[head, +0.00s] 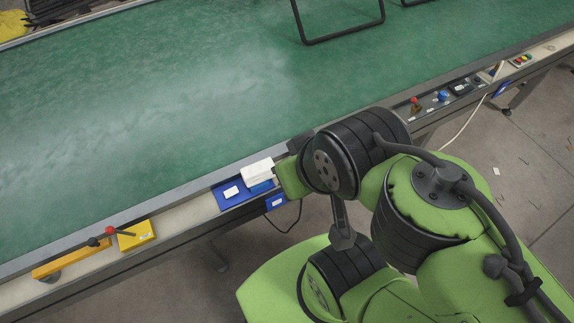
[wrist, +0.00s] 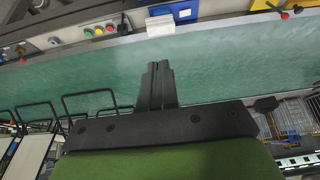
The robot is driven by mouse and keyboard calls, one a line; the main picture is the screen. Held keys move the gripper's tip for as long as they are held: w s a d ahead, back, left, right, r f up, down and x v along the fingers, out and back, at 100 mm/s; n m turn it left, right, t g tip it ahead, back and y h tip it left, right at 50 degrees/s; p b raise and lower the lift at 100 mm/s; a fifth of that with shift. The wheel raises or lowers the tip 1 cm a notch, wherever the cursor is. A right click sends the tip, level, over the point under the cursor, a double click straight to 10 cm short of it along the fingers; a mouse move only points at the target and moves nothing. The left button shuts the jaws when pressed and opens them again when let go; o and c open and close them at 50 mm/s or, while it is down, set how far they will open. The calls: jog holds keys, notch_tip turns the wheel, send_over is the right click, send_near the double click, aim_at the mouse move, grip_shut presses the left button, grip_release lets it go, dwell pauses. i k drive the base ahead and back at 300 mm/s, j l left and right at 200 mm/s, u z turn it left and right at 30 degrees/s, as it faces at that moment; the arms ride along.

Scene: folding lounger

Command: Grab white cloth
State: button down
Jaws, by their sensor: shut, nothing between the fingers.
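The white cloth (head: 257,172) looks like a small folded white block. It sits at the near edge of the green conveyor, beside a blue panel (head: 232,193). It also shows in the wrist view (wrist: 160,24) at the top, on the rail beside the blue panel (wrist: 178,13). My gripper (wrist: 160,66) is shut and empty, its dark fingers together and pointing toward the white cloth with a visible gap in the picture. In the head view my fingers do not show clearly; my green arm is just right of the cloth.
The green conveyor belt (head: 150,110) is mostly clear. A black tubular frame (head: 340,35) stands on its far part. Along the near rail are a yellow box (head: 136,235) with a red-knobbed lever on the left and buttons (head: 442,96) on the right.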

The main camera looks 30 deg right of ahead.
aim_at(257, 173)
jog(key=l+u, duration=0.15)
jog(key=u, duration=0.3)
jog(key=l+u, duration=0.15)
jog(key=u, duration=0.25)
jog(key=l+u, duration=0.15)
jog(key=u, duration=0.3)
jog(key=k+l+u, duration=0.1)
jog(key=u, duration=0.3)
